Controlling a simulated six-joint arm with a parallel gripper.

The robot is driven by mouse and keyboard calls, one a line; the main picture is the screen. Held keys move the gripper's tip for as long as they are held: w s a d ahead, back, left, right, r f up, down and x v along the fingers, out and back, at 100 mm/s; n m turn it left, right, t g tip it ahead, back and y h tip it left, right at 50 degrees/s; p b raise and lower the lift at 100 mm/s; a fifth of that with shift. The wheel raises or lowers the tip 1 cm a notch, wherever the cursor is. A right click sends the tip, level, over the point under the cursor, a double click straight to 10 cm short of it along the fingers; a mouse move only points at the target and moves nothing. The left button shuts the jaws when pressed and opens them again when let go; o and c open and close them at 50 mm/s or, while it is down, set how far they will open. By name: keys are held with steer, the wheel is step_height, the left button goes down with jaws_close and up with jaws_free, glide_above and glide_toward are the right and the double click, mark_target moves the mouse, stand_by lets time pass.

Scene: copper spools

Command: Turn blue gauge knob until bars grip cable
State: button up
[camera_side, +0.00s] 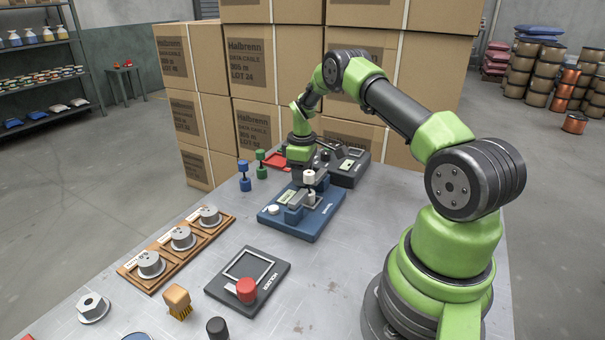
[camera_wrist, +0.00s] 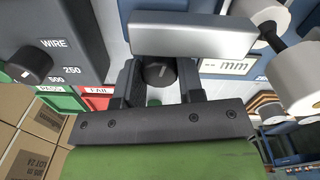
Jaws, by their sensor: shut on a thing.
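The blue gauge (camera_side: 290,222) stands on the bench in the side view, with grey metal bars on it. In the wrist view a grey bar (camera_wrist: 190,36) and a display reading "-- mm" (camera_wrist: 226,66) show. A piece with white ends and a dark middle (camera_side: 309,178) stands upright at the bars; it also shows in the wrist view (camera_wrist: 296,80). Whether the bars touch it I cannot tell. My gripper (camera_wrist: 157,82) points down at the gauge's far end, its fingers shut on a dark round knob (camera_wrist: 158,72) with a light mark. The side view hides this grip.
A dark tester (camera_side: 345,168) with a WIRE dial (camera_wrist: 27,70) stands just behind the gauge, near a red tray (camera_side: 277,161). Blue (camera_side: 244,176) and green (camera_side: 261,164) pieces stand left. Stacked cartons (camera_side: 255,60) rise behind.

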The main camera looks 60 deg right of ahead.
steer(key=m, duration=0.4)
steer(key=shift+m, duration=0.3)
steer(key=m, duration=0.3)
steer(key=shift+m, duration=0.3)
steer(key=m, duration=0.4)
steer(key=shift+m, duration=2.2)
steer(key=o, duration=0.9)
steer(key=shift+s+d, duration=0.1)
